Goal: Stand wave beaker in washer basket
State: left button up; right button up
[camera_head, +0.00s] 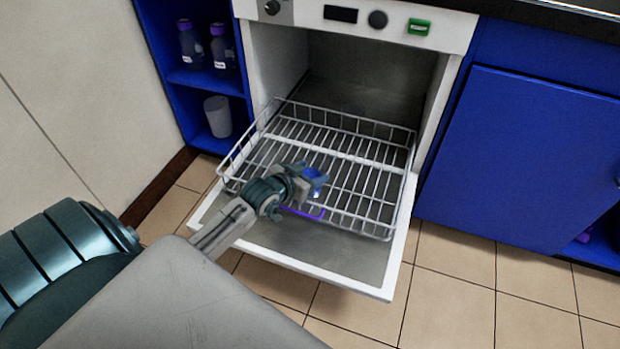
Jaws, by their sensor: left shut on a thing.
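The wire washer basket (372,147) sits on the pulled-out rack over the washer's open door. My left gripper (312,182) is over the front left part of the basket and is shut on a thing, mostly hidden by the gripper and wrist. A purple edge (308,212) shows just below the gripper and seems to belong to the held beaker. Its wave marking, its tilt and whether it touches the basket wires cannot be told. The rest of the basket looks empty. My right gripper is not in view.
The washer's lowered door (345,268) juts out over the tiled floor. A blue open shelf (207,77) at left holds purple-capped bottles (190,42) and a whitish cup (218,117). A closed blue cabinet (525,155) stands at right.

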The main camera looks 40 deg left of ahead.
pick_arm(q)
jog(key=shift+f, duration=0.2)
jog(key=o, duration=1)
jog(key=shift+f, duration=0.15)
